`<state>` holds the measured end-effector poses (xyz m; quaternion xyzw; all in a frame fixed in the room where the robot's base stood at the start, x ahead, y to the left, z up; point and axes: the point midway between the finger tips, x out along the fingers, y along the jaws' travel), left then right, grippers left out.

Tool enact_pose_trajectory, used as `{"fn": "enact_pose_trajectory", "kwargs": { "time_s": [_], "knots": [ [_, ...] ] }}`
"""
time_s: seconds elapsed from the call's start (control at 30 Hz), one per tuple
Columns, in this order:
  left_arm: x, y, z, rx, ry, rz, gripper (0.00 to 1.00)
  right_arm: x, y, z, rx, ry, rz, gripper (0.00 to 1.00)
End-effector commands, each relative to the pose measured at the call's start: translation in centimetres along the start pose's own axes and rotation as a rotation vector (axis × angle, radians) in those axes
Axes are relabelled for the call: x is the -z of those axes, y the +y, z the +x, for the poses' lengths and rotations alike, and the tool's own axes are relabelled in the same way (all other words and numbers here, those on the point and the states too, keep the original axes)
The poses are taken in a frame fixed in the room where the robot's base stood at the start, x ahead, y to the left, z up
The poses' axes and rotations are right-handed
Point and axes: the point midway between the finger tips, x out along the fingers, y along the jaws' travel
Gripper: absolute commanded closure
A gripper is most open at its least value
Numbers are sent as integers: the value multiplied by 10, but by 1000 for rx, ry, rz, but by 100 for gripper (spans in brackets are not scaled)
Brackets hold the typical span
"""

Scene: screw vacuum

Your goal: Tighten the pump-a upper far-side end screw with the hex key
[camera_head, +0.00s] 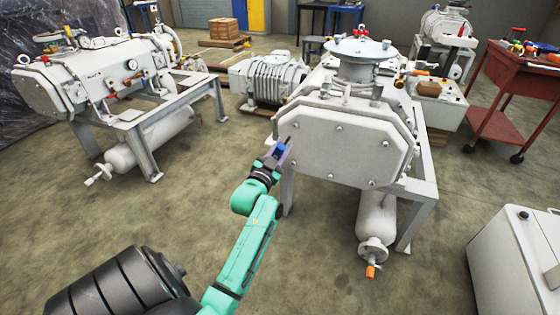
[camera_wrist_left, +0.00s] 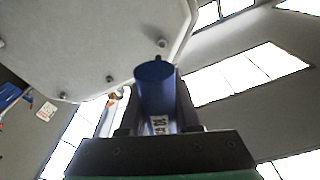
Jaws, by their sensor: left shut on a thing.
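A large white pump stands on a frame at centre right in the head view; its flat end plate (camera_head: 340,145) faces me and has several small screws around its rim. I cannot read which pump it is. The plate also fills the upper left of the left wrist view (camera_wrist_left: 80,40), with a screw (camera_wrist_left: 162,42) near its edge. My left gripper (camera_head: 273,160) is at the plate's left edge, shut on the blue handle of the hex key (camera_head: 281,149). The handle (camera_wrist_left: 155,88) sits between the fingers with its short dark tip towards the plate. I cannot tell whether the tip touches a screw. My right gripper is out of view.
A second white pump (camera_head: 95,75) stands on a frame at the left. A red tool cart (camera_head: 515,90) is at the right, and a light grey cabinet (camera_head: 520,262) at the lower right. A grey cylinder (camera_head: 376,215) hangs below the near pump. The floor left of it is clear.

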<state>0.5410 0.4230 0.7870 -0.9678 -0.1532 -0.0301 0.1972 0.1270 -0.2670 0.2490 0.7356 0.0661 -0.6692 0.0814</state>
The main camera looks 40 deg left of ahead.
Motion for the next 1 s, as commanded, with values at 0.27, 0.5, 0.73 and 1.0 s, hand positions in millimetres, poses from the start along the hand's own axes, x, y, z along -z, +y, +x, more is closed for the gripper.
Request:
{"fn": "enact_pose_trajectory", "kwargs": {
  "time_s": [0.27,0.5,0.73,1.0],
  "knots": [
    [1,-7,4,10,-4,12,100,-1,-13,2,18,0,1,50],
    [3,-7,4,10,-5,11,100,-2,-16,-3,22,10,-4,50],
    [-2,-6,24,11,-3,10,100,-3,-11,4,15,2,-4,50],
    [-6,-5,49,11,-4,10,100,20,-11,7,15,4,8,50]
  ]
}}
